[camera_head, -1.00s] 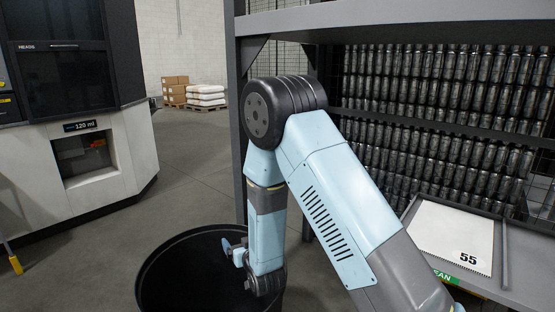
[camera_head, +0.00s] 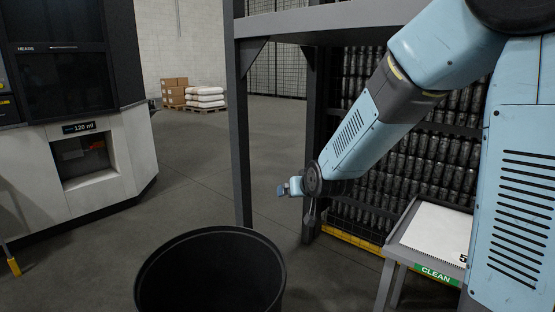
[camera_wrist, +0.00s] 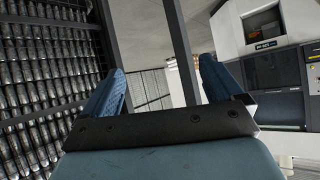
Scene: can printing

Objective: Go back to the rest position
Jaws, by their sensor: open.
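My gripper shows in the wrist view (camera_wrist: 165,90) with its two blue fingers spread apart and nothing between them. In the head view, the small end of my arm with the gripper (camera_head: 285,189) is in front of the grey rack post, above and to the right of the black bin. It is small there, and part of it is hidden by the wrist. My arm reaches in from the right side of the head view, across the rack of cans.
A black round bin (camera_head: 212,236) stands open on the floor. A rack of dark cans (camera_head: 425,150) fills the right. A side table (camera_head: 402,237) with a "CLEAN" label holds a white sheet (camera_head: 437,233). A white machine (camera_head: 118,178) stands left. Boxes (camera_head: 174,91) sit on a far pallet; floor between is clear.

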